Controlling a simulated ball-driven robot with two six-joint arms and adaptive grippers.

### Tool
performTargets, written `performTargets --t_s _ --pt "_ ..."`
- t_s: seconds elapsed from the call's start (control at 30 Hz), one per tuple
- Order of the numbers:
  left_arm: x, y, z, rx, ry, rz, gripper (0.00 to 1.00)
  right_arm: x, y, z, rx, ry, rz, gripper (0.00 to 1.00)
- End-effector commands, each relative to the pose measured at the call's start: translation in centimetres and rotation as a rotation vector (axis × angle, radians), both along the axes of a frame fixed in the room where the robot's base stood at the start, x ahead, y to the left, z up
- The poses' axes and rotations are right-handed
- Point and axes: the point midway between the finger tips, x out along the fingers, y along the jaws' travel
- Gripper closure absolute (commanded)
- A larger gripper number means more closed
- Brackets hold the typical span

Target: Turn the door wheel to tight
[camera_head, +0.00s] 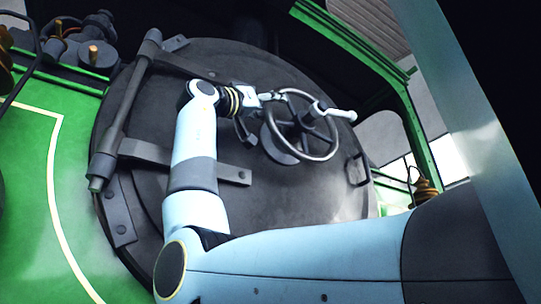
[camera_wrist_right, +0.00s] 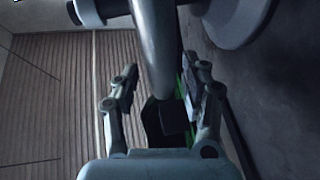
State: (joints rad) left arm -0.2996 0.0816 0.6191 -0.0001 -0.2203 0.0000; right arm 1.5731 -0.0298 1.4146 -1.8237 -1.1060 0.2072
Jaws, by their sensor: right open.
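The door wheel (camera_head: 336,137) is a grey spoked ring with a pale handle (camera_head: 338,113) sticking out at its upper right. It sits on the large round dark door (camera_head: 230,205). My right gripper (camera_head: 271,97) is at the upper left of the wheel's rim. In the right wrist view my right gripper (camera_wrist_right: 160,78) is open, one finger on each side of a grey bar (camera_wrist_right: 154,40) that looks like the wheel's rim. The fingers look apart from the bar. Contact cannot be told. My left gripper is not in view.
A dark hinge bar (camera_head: 127,105) with straps runs down the door's left side. A small grab handle (camera_head: 356,170) is at the door's right edge. Green bodywork (camera_head: 25,170) lies to the left, and a green window frame (camera_head: 415,140) to the right.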

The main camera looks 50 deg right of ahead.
Motion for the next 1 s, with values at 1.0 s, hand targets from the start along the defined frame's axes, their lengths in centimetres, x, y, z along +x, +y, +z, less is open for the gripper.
performTargets --t_s 1.0 --pt "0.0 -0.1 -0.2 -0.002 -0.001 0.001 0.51 1.5 10.4 -5.8 0.001 0.001 0.0 0.55"
